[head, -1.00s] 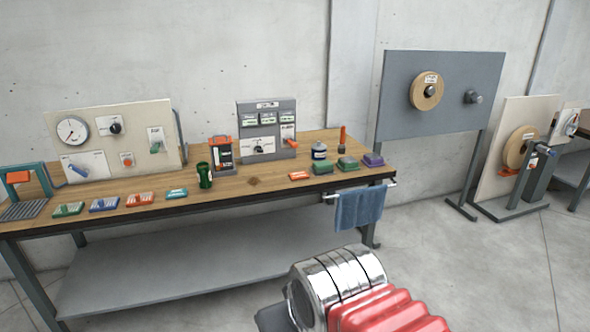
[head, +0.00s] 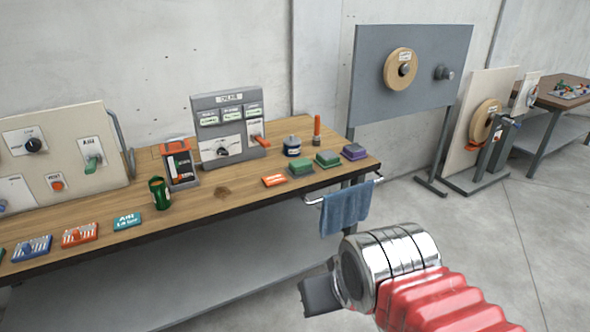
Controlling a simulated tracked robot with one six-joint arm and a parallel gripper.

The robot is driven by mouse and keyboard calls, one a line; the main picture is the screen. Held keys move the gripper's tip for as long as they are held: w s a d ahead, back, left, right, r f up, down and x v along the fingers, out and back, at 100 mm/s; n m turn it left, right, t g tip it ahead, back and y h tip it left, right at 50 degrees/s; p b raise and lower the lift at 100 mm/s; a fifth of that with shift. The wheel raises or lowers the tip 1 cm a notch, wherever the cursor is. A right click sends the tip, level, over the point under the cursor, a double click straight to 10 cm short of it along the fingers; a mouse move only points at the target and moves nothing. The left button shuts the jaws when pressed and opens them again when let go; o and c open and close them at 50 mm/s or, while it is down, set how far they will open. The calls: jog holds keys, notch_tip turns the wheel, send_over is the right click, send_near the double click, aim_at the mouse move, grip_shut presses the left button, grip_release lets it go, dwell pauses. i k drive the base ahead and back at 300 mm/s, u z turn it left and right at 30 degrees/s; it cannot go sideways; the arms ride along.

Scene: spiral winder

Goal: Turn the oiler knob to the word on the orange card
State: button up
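The grey oiler panel (head: 228,98) stands at the back of the wooden bench, with a label plate on top and several small green-and-white plates below it. Its black knob (head: 222,151) sits on a white dial plate. The words around the knob are too small to read, and so is its setting. An orange lever (head: 258,140) is on the panel's right side. The orange card (head: 274,180) lies flat on the bench in front of the panel; its white word is not legible. My gripper (head: 318,296) is a dark piece at the lower middle, in front of the bench and apart from the panel; its fingers are not clear.
On the bench are a green cup (head: 159,193), a black-and-orange unit (head: 179,165), a teal card (head: 128,221), a blue-and-white tin (head: 292,146) and coloured blocks (head: 328,158). A blue towel (head: 345,208) hangs from the rail at the bench end. The floor to the right is open.

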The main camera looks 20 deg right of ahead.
aim_at(222, 150)
jog(key=i, duration=0.1)
jog(key=z, duration=0.05)
jog(key=k, duration=1.35)
jog(key=u, duration=0.55)
jog(key=i, duration=0.95)
jog(key=u, duration=0.65)
jog(key=i, duration=1.55)
jog(key=z, duration=0.4)
